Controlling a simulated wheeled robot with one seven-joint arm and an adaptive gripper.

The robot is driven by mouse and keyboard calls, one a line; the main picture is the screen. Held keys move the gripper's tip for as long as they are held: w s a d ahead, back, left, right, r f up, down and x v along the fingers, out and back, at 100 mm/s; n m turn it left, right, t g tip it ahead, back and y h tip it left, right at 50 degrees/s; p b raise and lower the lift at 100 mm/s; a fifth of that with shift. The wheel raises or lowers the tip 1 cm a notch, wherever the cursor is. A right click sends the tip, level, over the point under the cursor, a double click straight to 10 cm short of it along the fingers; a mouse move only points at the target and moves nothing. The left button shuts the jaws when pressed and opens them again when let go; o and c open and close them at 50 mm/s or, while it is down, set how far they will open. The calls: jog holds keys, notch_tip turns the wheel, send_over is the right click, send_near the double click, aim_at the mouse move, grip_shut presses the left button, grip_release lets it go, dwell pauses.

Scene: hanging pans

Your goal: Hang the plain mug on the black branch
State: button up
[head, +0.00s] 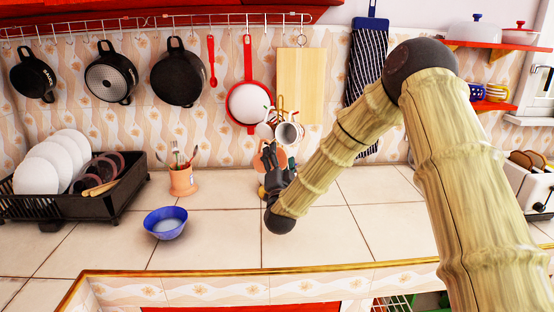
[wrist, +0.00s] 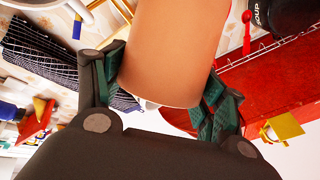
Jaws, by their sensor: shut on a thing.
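The plain tan-orange mug (wrist: 165,55) fills the middle of the wrist view, its wall between the two dark green finger pads of my gripper (wrist: 168,80). My gripper is shut on it. In the head view my gripper (head: 274,164) is above the counter, with orange parts of the mug showing beside the dark fingers. A mug stand with thin golden-brown branches (head: 281,103) shows just above and behind it. A white mug (head: 288,133) with a dark rim hangs there. I cannot pick out the black branch; the stand's lower part is hidden behind my gripper.
Pans hang from a wall rail (head: 180,72), with a red pan (head: 249,103) and a cutting board (head: 300,80) behind the stand. A blue bowl (head: 165,223), utensil pot (head: 183,181) and dish rack (head: 75,205) stand left. The front counter is mostly clear.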

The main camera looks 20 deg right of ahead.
aim_at(285, 158)
jog(key=shift+w+d, duration=0.2)
jog(key=shift+d, duration=0.15)
jog(key=shift+w+d+f+b, duration=0.65)
jog(key=shift+w+d+b, duration=0.1)
jog(key=shift+d, duration=0.15)
jog(key=o, duration=1.4)
jog(key=shift+o, duration=0.2)
jog(key=shift+s, duration=0.1)
jog(key=v, duration=1.2)
